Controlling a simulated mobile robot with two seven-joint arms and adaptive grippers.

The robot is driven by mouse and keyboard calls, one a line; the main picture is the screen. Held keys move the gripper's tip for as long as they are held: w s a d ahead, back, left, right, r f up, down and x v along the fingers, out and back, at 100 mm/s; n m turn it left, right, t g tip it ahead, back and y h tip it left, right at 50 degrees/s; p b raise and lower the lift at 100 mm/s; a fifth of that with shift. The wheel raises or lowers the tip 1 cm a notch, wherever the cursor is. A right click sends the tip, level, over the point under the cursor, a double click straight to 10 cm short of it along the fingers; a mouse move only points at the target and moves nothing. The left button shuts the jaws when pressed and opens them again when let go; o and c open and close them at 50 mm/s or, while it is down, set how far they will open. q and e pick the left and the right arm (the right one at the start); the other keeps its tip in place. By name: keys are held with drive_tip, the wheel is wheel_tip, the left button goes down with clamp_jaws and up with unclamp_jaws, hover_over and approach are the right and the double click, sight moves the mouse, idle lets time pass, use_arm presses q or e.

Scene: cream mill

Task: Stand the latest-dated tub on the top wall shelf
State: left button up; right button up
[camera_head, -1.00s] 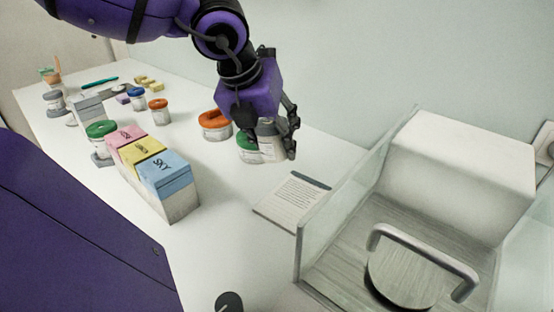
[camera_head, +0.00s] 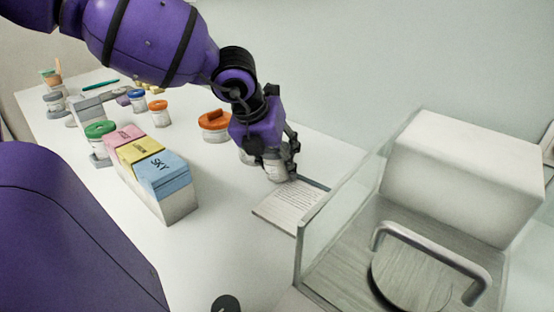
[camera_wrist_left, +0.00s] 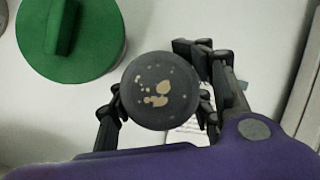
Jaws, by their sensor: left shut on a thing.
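My left gripper (camera_head: 281,165) is shut on a small pale tub (camera_head: 275,172), close beside the printed sheet. I cannot tell if the tub touches the table. In the left wrist view its round dark grey lid (camera_wrist_left: 160,90) with tan specks sits between the fingers (camera_wrist_left: 160,106). A green-lidded tub (camera_head: 245,157) stands just left of the gripper, mostly hidden; its lid shows in the left wrist view (camera_wrist_left: 70,35). A wide orange-lidded tub (camera_head: 215,125) is behind. Other tubs have green (camera_head: 99,132), orange (camera_head: 158,110) and blue (camera_head: 137,98) lids. No dates are readable. No wall shelf is in view.
Pink, yellow and blue boxes (camera_head: 168,178) stand in a row at left centre. A printed sheet (camera_head: 290,207) lies in front of the gripper. A glass-sided balance (camera_head: 455,180) fills the right.

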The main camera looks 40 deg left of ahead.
use_arm(q)
drive_tip(key=shift+f, duration=0.25)
drive_tip(key=o, duration=1.4)
drive_tip(key=shift+r, duration=0.1)
